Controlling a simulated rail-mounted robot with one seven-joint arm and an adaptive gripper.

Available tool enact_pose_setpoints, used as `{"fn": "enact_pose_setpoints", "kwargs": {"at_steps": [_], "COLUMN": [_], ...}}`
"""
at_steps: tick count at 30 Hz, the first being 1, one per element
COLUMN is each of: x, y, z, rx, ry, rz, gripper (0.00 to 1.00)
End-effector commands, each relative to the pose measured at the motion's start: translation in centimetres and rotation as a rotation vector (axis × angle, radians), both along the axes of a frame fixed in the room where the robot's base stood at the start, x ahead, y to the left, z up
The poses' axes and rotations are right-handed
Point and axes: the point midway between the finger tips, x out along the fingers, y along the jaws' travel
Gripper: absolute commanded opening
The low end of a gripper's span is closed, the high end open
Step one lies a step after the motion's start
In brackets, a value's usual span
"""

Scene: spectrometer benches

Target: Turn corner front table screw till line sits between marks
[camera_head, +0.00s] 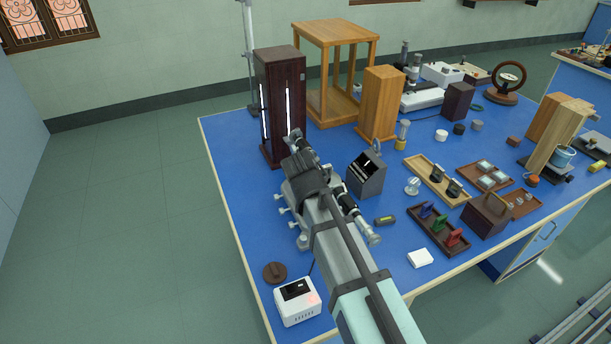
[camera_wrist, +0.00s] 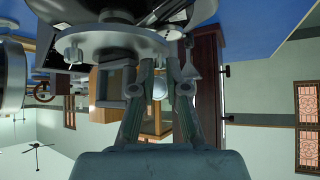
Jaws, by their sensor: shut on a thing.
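The grey spectrometer (camera_head: 301,212) stands at the near left of the blue bench, with several pale screws on its left side. My arm covers much of it in the head view. In the wrist view its silvery round table (camera_wrist: 112,46) is close to my fingers, with a small screw (camera_wrist: 73,53) at its edge. My gripper (camera_wrist: 161,66) is closed in beside the disc's rim, shut on a small screw; the fingers largely hide it. A grey box with a dark slanted screen (camera_head: 368,163) stands right of the spectrometer; pale marks show, too small to read.
A tall dark wooden box (camera_head: 281,100) stands close behind the spectrometer. A white device (camera_head: 297,303) and a brown disc (camera_head: 274,272) lie at the near left corner. A small level (camera_head: 384,220) and trays (camera_head: 438,231) crowd the right.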

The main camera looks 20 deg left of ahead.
Motion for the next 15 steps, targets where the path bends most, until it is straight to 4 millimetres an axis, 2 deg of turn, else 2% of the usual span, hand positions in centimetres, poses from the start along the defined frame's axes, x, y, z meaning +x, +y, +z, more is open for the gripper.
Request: {"fn": "enact_pose_setpoints", "kwargs": {"at_steps": [15], "x": [0.03], "y": [-0.06], "z": [0.00], "rx": [0.000], "ry": [0.001], "rz": [0.040], "gripper": [0.00]}}
